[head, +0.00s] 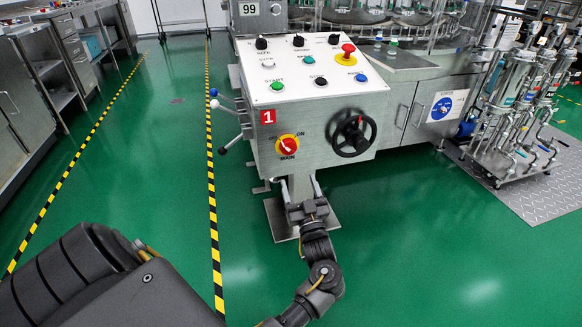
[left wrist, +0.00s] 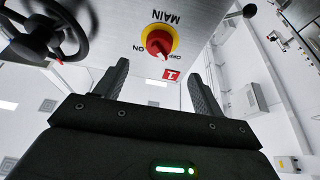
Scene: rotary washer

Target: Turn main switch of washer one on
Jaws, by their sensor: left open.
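The main switch (head: 288,145) is a red rotary knob on a yellow disc, low on the front of the washer control box, beside a red label "1" (head: 268,117). "MAIN" is printed below it and "ON" to its right. In the left wrist view the switch (left wrist: 158,42) appears upside down; its pointer seems to face the OFF side. My left gripper (head: 302,190) is below the box's front face, under the switch. In the wrist view its fingers (left wrist: 156,78) are apart and empty, with the switch beyond the gap, apparently untouched. My right gripper is not in view.
A black handwheel (head: 352,133) sits right of the switch; it also shows in the wrist view (left wrist: 50,30). Levers with ball knobs (head: 229,113) stick out at the box's left. The sloped panel above holds buttons and a red emergency stop (head: 348,50). Green floor (head: 420,230) is open around.

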